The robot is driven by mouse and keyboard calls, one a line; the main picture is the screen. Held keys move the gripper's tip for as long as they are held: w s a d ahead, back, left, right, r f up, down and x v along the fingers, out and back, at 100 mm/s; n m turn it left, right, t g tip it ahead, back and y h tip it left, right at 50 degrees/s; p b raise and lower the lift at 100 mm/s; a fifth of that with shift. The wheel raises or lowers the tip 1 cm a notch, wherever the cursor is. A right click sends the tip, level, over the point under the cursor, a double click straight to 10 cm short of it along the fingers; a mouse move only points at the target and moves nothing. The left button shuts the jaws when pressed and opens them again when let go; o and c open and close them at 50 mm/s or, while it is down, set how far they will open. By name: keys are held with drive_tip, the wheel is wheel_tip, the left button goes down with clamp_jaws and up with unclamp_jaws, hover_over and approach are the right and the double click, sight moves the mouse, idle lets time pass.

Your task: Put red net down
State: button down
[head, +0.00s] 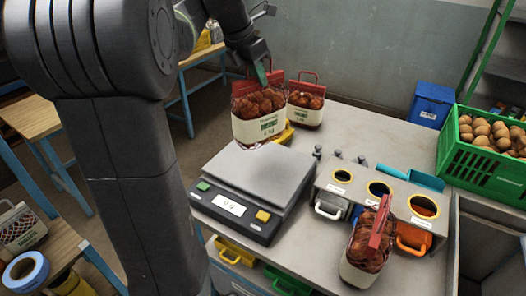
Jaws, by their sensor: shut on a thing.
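My gripper (263,73) is shut on the top of a red net (259,103) in the head view. The net is filled with round brown produce and has a cream printed label band. It hangs upright at the back edge of the scale (262,168); I cannot tell whether its base touches anything. The scale's platform is bare and its display (231,204) seems to read 0 g. A second red net (306,101) stands just behind and right of the held one. A third red net (366,250) stands at the front right of the bench.
A grey block with round yellow-rimmed openings (375,195) stands right of the scale. A green crate of potatoes (463,165) and a blue box (431,104) are farther right. A yellow object (286,134) lies partly hidden behind the held net.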

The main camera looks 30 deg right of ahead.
sight(245, 80)
drive_tip(key=shift+w+d, duration=0.15)
drive_tip(key=shift+w, duration=0.05)
drive_tip(key=shift+f, duration=4.85)
drive_tip(key=c, duration=1.3)
unclamp_jaws()
drive_tip(key=shift+f, duration=0.2)
drive_tip(key=v, duration=1.2)
drive_tip(key=shift+r, duration=0.1)
